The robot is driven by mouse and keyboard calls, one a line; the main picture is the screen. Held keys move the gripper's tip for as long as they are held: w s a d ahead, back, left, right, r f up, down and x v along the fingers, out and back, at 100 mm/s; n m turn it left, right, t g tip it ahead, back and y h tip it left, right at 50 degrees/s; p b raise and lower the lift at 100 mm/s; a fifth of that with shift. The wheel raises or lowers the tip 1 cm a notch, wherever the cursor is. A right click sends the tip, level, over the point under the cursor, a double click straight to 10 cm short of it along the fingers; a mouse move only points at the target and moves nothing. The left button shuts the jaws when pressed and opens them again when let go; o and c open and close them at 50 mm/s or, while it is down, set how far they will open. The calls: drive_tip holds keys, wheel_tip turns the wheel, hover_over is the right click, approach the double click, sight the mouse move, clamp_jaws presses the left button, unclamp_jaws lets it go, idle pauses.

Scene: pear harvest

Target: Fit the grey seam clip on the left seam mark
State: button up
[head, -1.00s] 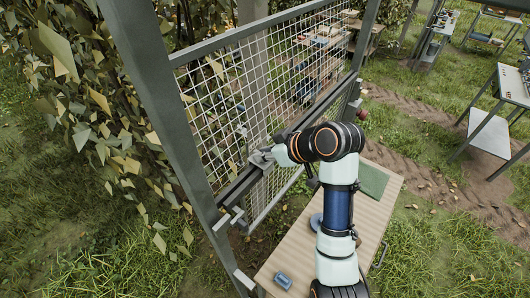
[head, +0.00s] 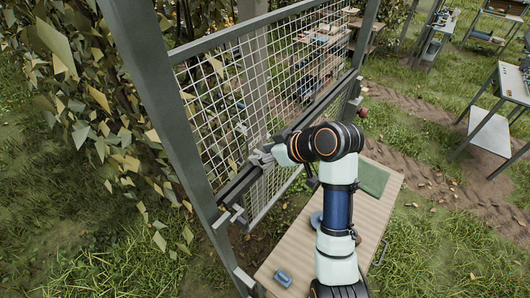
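My gripper (head: 258,158) is at the dark rail (head: 238,182) that runs along the lower part of the wire mesh panel (head: 240,100). My wrist partly covers it, and its fingers are too small to tell open from shut. I cannot make out the grey seam clip or whether the gripper holds it. The left seam mark cannot be made out either. A grey bracket (head: 224,220) shows at the left end of the rail, near the post.
A slatted wooden table (head: 265,265) stands under my arm with a blue-grey cylindrical object (head: 283,278), a round grey piece (head: 316,221) and a green mat (head: 373,179). A grey post (head: 165,110) stands left. Leafy branches (head: 95,110) fill the left; grass lies around.

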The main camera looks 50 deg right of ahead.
drive_tip(key=v, duration=0.7)
drive_tip(key=shift+s+r, duration=0.15)
drive_tip(key=shift+s, duration=0.05)
